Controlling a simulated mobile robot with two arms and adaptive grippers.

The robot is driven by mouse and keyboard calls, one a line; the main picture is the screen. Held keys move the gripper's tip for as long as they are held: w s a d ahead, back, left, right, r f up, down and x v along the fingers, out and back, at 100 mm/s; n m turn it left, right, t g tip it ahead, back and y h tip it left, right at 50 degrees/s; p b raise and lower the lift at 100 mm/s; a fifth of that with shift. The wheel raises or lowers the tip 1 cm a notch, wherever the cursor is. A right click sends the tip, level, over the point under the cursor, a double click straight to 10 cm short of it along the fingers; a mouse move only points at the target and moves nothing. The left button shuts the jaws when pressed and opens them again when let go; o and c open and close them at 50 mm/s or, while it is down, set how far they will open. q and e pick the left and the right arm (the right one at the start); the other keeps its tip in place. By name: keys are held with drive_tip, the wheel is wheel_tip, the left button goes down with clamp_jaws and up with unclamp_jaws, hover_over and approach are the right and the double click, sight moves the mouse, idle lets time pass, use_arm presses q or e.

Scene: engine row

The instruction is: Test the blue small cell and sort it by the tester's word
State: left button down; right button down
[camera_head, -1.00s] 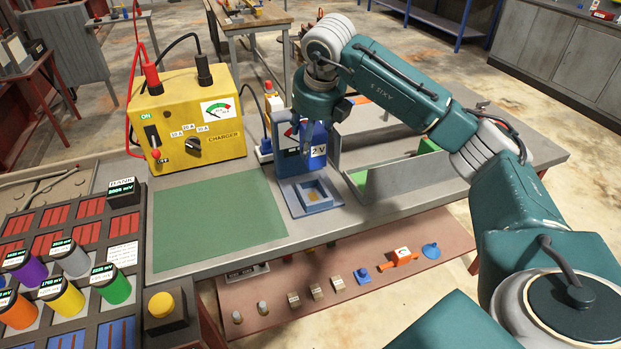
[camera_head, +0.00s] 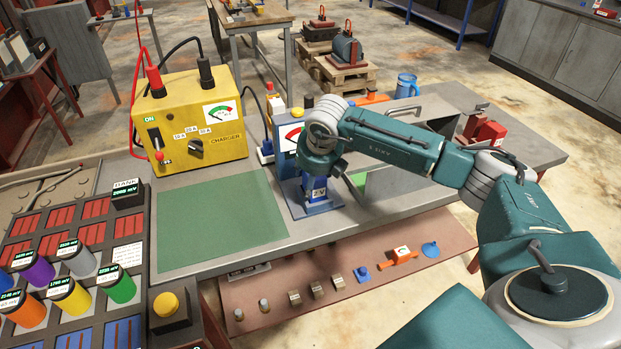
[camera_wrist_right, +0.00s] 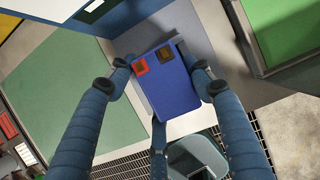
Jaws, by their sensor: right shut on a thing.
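The blue small cell (camera_head: 318,186), with a "2 V" label, stands low over the square nest on the base (camera_head: 327,209) of the blue tester (camera_head: 284,152). The tester's dial shows partly behind my arm. My right gripper (camera_head: 319,175) comes down from above and is shut on the cell. In the right wrist view, the fingers (camera_wrist_right: 165,80) sit on both sides of the cell (camera_wrist_right: 172,92), whose top has a red and a dark terminal pad. The cell hides the nest, so I cannot tell if it is fully seated. My left gripper is not in view.
A yellow charger (camera_head: 195,125) and a green mat (camera_head: 220,222) are left of the tester. A grey-walled divider with green parts (camera_head: 357,180) stands right of it, partly behind my arm. A rack of coloured cells (camera_head: 75,265) and a yellow button (camera_head: 166,304) are at front left.

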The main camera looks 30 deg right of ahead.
drive_tip(key=shift+r, duration=0.15)
drive_tip(key=c, duration=0.8)
unclamp_jaws()
drive_tip(key=shift+o, duration=0.2)
drive_tip(key=shift+r, duration=0.1)
drive_tip(key=shift+s+r, duration=0.15)
drive_tip(key=shift+r, duration=0.15)
drive_tip(key=b+v, duration=0.3)
drive_tip(key=v, duration=0.8)
drive_tip(key=shift+s, duration=0.2)
